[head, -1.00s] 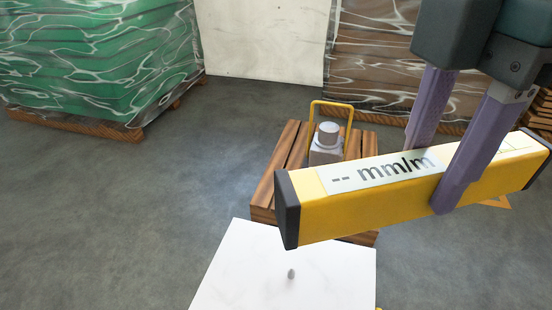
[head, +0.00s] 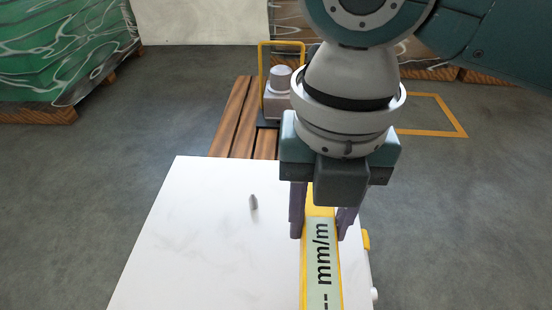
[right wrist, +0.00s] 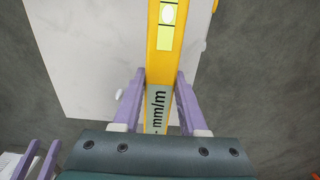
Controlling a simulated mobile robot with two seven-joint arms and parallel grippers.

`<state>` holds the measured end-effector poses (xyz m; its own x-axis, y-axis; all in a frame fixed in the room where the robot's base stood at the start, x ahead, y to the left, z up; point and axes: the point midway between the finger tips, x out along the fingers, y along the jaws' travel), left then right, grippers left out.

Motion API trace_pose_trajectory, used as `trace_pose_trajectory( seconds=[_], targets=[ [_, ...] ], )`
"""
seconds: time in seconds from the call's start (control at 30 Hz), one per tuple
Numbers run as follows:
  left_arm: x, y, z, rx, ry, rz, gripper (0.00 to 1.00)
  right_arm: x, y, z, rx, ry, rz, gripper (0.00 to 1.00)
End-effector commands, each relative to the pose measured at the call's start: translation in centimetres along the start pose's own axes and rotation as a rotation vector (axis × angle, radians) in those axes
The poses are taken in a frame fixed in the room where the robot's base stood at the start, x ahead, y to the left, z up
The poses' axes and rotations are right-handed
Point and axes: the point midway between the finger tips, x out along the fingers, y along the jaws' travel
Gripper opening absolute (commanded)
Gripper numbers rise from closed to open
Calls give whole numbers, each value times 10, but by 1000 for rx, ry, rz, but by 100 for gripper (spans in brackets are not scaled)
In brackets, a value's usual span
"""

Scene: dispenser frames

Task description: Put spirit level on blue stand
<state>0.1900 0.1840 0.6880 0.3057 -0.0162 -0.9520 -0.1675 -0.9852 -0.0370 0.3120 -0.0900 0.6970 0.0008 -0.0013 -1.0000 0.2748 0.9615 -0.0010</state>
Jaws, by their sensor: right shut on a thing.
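The yellow spirit level (head: 322,272) has a pale label reading mm/m. My right gripper (head: 319,236) is shut around it, one purple finger on each side. In the head view the level points toward me over the right part of the white tabletop (head: 190,240); its near end is cut off. In the right wrist view the level (right wrist: 166,45) runs between the fingers, with its bubble vial at the top. Two purple fingers of my left gripper (right wrist: 46,141) show apart at the lower left, nothing seen between them. I see no blue stand.
A small grey piece (head: 253,203) lies on the tabletop. A yellow part (head: 366,240) is at its right edge. Behind it, a wooden pallet (head: 233,112) bears a grey device (head: 279,98) with a yellow hoop (head: 281,43). Wrapped green goods (head: 60,55) stand back left. The tabletop's left is clear.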

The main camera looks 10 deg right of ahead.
Motion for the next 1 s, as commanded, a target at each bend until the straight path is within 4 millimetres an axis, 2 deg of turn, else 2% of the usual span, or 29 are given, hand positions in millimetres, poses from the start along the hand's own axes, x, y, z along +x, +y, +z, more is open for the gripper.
trace_pose_trajectory(
  seconds=[0.03,0.1,0.2,0.4,0.6,1.0],
  targets=[
    [12,1,4,-1,0,1,50,20,0,-1,0,1,-1,0],
    [18,1,6,-3,1,2,50,36,0,-1,1,2,-1,0],
    [24,2,7,-5,1,4,50,50,0,0,0,-1,0,0],
    [28,3,8,-8,2,6,50,62,0,0,1,-1,0,0],
    [45,4,14,-8,2,6,50,95,0,0,0,0,0,0],
    [46,2,14,-3,1,2,50,100,0,0,0,-2,0,0]
  ],
)
